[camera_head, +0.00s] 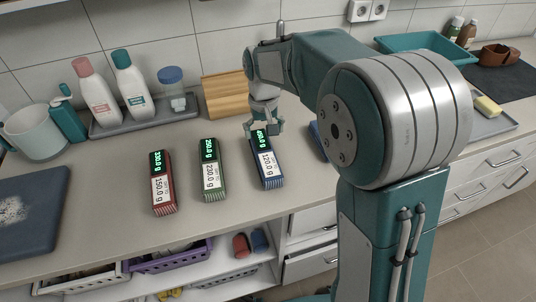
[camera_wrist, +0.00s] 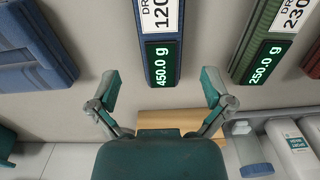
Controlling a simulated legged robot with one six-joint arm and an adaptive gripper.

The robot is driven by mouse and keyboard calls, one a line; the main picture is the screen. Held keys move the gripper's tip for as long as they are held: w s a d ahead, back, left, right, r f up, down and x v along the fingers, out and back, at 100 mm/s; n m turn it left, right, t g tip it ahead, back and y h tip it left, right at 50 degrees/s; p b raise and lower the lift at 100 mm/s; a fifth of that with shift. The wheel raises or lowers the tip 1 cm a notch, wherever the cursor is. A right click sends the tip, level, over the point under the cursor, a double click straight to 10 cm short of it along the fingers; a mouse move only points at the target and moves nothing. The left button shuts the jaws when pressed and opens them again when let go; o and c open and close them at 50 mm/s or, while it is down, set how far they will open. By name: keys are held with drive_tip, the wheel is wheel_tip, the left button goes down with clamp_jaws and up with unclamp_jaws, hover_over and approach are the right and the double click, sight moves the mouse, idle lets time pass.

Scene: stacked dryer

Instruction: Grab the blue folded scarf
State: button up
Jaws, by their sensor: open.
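The blue folded scarf (camera_head: 268,170) lies on the counter as a long narrow stack. It has a white label reading 120 g and a green-lit display reading 450.0 g. My gripper (camera_head: 263,124) is above the scarf's far end, by the display. In the wrist view the scarf (camera_wrist: 159,35) points down the middle toward my gripper (camera_wrist: 161,88). The fingers are spread wide, one to each side of the scarf's line, and nothing is between them. I cannot tell the exact height gap.
A green folded stack (camera_head: 213,172) and a red one (camera_head: 162,185) lie to the left. A blue case (camera_wrist: 35,50) lies on the other side, partly hidden by my arm in the head view. A wooden block (camera_head: 226,96) and a bottle tray (camera_head: 145,122) stand behind.

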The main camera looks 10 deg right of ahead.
sight(267, 150)
drive_tip(key=f, duration=0.3)
drive_tip(key=shift+a, duration=0.4)
drive_tip(key=shift+d+f, duration=0.25)
drive_tip(key=shift+f, duration=0.3)
drive_tip(key=f, duration=0.2)
drive_tip(key=d+f, duration=0.1)
drive_tip(key=shift+f, duration=0.35)
drive_tip(key=shift+a+f, duration=0.15)
drive_tip(key=shift+f, duration=0.2)
drive_tip(key=shift+a+f, duration=0.15)
drive_tip(key=shift+a, duration=0.3)
drive_tip(key=shift+d, duration=0.3)
drive_tip(key=c, duration=1.2)
